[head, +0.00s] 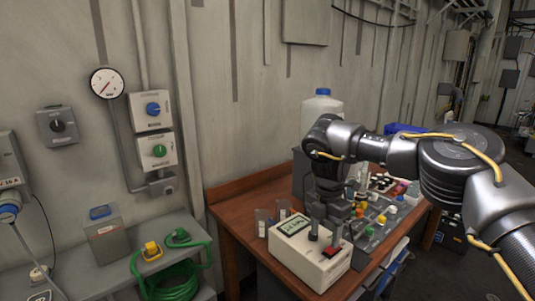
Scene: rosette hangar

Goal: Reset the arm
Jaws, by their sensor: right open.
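My right arm reaches in from the right of the head view, and its gripper (325,235) points down over the wooden bench. Its two fingers are apart, with nothing seen between them. They are just above or in front of a white instrument box (308,265) with a small display and a red part on top. I cannot tell whether the fingertips touch the box. My left gripper is out of view.
The wooden bench (235,205) holds small bottles and coloured caps right of the box, close to my gripper. A white jug (322,108) with a blue cap stands behind my wrist.

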